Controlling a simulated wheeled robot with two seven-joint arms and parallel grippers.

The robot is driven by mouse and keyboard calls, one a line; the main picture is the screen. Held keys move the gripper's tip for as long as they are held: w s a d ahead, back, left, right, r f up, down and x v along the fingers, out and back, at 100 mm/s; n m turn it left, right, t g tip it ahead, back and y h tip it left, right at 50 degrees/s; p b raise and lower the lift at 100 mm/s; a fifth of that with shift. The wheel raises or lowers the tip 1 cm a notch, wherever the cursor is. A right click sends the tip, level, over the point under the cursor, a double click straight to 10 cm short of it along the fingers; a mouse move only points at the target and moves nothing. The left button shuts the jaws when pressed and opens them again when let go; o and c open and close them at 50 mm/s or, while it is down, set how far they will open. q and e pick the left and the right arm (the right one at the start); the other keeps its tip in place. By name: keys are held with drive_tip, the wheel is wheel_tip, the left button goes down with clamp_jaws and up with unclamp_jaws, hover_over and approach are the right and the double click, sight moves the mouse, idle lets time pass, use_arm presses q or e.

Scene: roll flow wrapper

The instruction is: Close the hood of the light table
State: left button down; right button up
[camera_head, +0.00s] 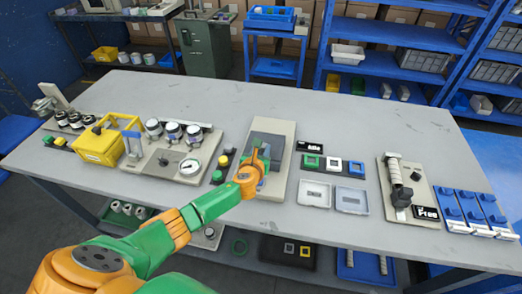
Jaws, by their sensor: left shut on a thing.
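The light table (284,172) is a beige box near the middle of the workbench. Its dark grey hood (270,126) shows at the upper part of the box; I cannot tell its exact angle. My left arm, green and orange, reaches in from the lower left. My left gripper (258,155) is over the middle of the light table, at the hood's near part, and is shut on the hood there. The fingers and wrist hide the grip and some of the hood. My right gripper is not in view.
The workbench (330,110) is clear behind the light table. To the left are a gauge panel (158,178) and a yellow box (97,146). To the right are small trays (350,200), framed pieces and a beige stand (412,205). Blue shelves (400,65) stand behind.

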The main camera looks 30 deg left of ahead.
use_arm(q)
drive_tip(key=shift+f, duration=0.15)
drive_tip(key=c, duration=0.6)
unclamp_jaws()
drive_tip(key=shift+s, duration=0.1)
drive_tip(key=shift+s+r, duration=0.2)
drive_tip(key=shift+r, duration=0.1)
drive_tip(key=p+v, duration=0.2)
drive_tip(key=v, duration=0.3)
drive_tip(key=shift+s+d+r, duration=0.1)
drive_tip(key=shift+s+r, duration=0.05)
drive_tip(key=shift+s, duration=0.2)
drive_tip(key=shift+s+d+r, duration=0.15)
drive_tip(key=shift+s, duration=0.3)
drive_tip(key=shift+w, duration=0.1)
